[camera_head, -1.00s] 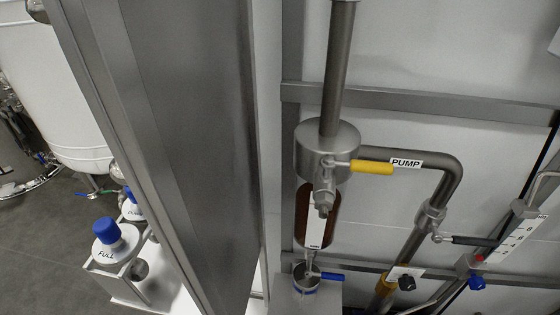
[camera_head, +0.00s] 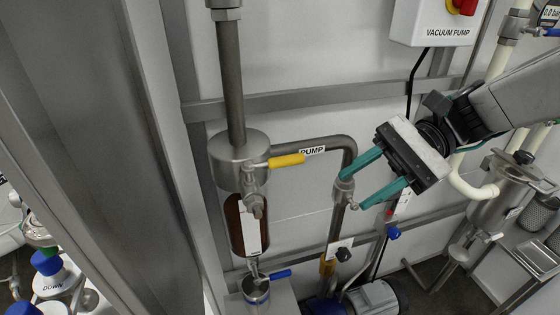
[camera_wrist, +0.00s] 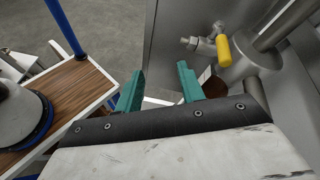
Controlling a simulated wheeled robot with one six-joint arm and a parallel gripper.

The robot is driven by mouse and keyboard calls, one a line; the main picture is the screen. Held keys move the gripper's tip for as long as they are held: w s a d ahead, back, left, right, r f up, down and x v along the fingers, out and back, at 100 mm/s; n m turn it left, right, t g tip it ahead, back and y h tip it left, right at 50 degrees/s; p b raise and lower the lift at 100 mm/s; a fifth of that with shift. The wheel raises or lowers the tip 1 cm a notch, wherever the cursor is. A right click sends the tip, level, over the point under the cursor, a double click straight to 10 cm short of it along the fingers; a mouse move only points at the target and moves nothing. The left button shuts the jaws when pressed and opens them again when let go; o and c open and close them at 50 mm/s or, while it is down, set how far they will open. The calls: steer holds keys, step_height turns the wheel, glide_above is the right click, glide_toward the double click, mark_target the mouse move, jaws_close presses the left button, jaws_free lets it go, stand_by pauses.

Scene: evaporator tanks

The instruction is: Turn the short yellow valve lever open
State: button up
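The short yellow valve lever (camera_head: 287,160) sticks out to the right from the valve on a steel cylinder (camera_head: 238,150), just left of the PUMP label. It lies nearly horizontal in the head view. In the wrist view the yellow lever (camera_wrist: 223,49) shows at the upper right, beyond the fingers. My gripper (camera_head: 354,191) is right of the lever, with its teal fingers spread and pointing left toward the pipe. Nothing is between the fingers, and they are apart from the lever. In the wrist view my gripper (camera_wrist: 160,88) is open and empty.
A steel pipe (camera_head: 325,141) runs right from the cylinder and bends down near my fingers. A brown sight glass (camera_head: 236,229) and a blue lever (camera_head: 280,274) are below the cylinder. A vacuum pump box (camera_head: 433,22) is at upper right. A tall steel post (camera_head: 110,150) stands left.

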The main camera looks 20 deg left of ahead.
mark_target(272, 163)
steer(key=w+a+m+y, duration=0.1)
steer(key=w+a, duration=0.1)
steer(key=w+a+m+g+y, duration=0.1)
steer(key=w+a+y, duration=0.1)
steer(key=w+a+m+y, duration=0.1)
steer(key=w+a, duration=0.1)
steer(key=a, duration=0.1)
steer(key=shift+w+f+g, duration=0.1)
steer(key=shift+f+g, duration=0.3)
steer(key=shift+a, duration=0.35)
steer(key=shift+y, duration=0.3)
steer(key=x, duration=0.7)
steer(key=shift+a, duration=0.1)
jaws_close()
steer(key=shift+f+m, duration=0.1)
steer(key=shift+m, duration=0.2)
